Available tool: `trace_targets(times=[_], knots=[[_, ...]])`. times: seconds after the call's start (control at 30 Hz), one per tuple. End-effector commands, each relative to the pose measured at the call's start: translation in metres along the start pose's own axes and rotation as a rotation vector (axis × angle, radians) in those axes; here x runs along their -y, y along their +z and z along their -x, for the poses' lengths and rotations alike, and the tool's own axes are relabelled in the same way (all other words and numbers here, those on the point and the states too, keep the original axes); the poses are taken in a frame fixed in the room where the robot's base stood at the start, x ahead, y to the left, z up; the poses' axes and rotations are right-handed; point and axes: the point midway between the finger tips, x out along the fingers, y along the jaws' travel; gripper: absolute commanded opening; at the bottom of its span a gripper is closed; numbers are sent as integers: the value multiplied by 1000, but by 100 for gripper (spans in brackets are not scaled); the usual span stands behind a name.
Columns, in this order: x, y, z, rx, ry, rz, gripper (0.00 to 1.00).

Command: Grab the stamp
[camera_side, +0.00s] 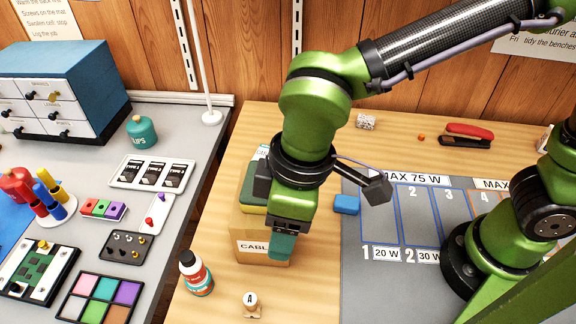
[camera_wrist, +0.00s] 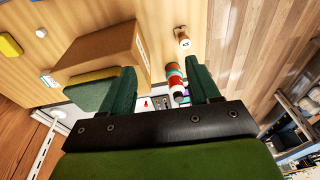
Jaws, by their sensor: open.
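The stamp (camera_side: 251,302), a small wooden piece with a white top marked A, stands on the wooden bench near the front edge of the side view. In the wrist view the stamp (camera_wrist: 183,40) appears above and slightly right of the space between the fingers. My gripper (camera_side: 282,246) is open and empty, close to the cable box and apart from the stamp, which lies to its lower left. In the wrist view both green fingers of my gripper (camera_wrist: 162,78) are spread apart. The fingers are partly hidden in the side view.
A cardboard box (camera_side: 246,243) marked CABL stands behind the stamp, beside my gripper. A white and red bottle (camera_side: 195,273) stands left of the stamp. Bench right of the stamp is clear.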

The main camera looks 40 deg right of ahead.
Motion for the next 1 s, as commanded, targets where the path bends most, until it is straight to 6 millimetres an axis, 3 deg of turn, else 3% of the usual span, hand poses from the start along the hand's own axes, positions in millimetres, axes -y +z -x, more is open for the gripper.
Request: trace_targets(times=[0.03,0.17,0.27,0.33,0.73,1.0], knots=[[21,-7,-9,25,-6,72,61],[49,-23,-15,43,-4,186,61],[49,-32,-8,28,10,209,61],[46,-30,-14,37,18,216,61],[45,-26,-97,41,16,215,61],[44,-26,-123,36,17,213,61]])
